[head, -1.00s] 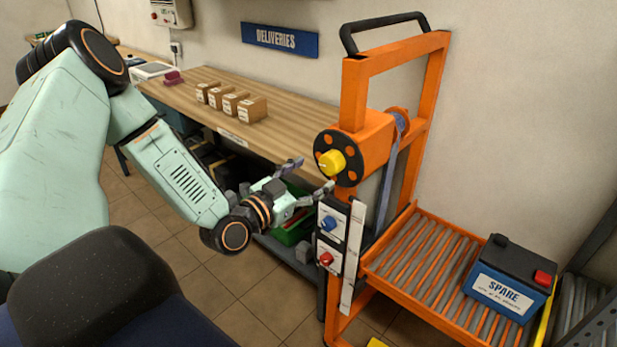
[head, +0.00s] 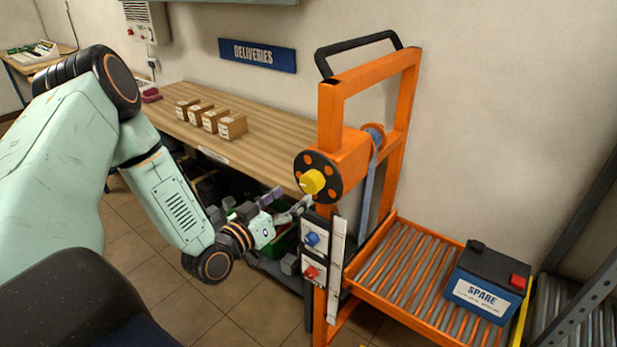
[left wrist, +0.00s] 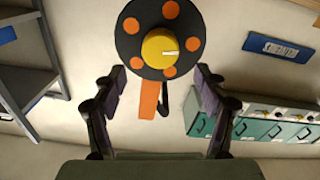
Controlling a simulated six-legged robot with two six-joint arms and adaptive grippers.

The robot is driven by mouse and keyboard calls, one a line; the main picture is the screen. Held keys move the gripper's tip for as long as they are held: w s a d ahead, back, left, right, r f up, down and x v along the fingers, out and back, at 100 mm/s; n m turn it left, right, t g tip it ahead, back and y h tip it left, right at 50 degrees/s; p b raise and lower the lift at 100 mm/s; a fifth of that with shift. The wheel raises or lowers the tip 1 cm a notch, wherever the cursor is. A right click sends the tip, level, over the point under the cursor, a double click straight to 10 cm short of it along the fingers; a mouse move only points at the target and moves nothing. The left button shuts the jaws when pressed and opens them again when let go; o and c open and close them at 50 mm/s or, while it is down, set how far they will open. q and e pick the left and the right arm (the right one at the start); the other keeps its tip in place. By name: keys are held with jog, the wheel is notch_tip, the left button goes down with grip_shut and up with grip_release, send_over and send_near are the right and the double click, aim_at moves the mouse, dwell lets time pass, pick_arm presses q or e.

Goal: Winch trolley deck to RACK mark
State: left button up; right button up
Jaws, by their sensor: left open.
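The orange trolley (head: 329,120) stands right of centre in the head view. Its winch has a black disc with orange dots and a yellow knob (head: 312,182); the knob also shows in the left wrist view (left wrist: 160,48). The roller deck (head: 395,275) is low on the trolley and carries a blue and black battery marked SPARE (head: 485,284). A white strip (head: 337,268) runs down the post; I cannot read a RACK mark on it. My left gripper (head: 290,204) is open and empty, just short of the knob, with its fingers (left wrist: 160,85) apart. My right gripper is not in view.
A panel with a blue knob (head: 312,239) and a red knob (head: 311,273) sits below the winch. A wooden bench (head: 255,150) with several small boxes stands behind my left arm. A grey rack (head: 590,285) is at the right edge. Tiled floor is clear at front.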

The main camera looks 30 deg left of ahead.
aim_at(308, 186)
pick_arm(q)
jog(key=shift+w, duration=0.55)
jog(key=w, duration=0.4)
jog(key=w+b, duration=0.1)
jog(key=shift+w+d+f, duration=0.1)
jog(key=shift+w+d, duration=0.25)
jog(key=shift+w, duration=0.45)
jog(key=c, duration=1.1)
jog(key=shift+m+p, duration=0.45)
jog(key=shift+m, duration=0.65)
jog(key=shift+c, duration=0.2)
jog(key=shift+m, duration=0.8)
jog(key=o, duration=1.1)
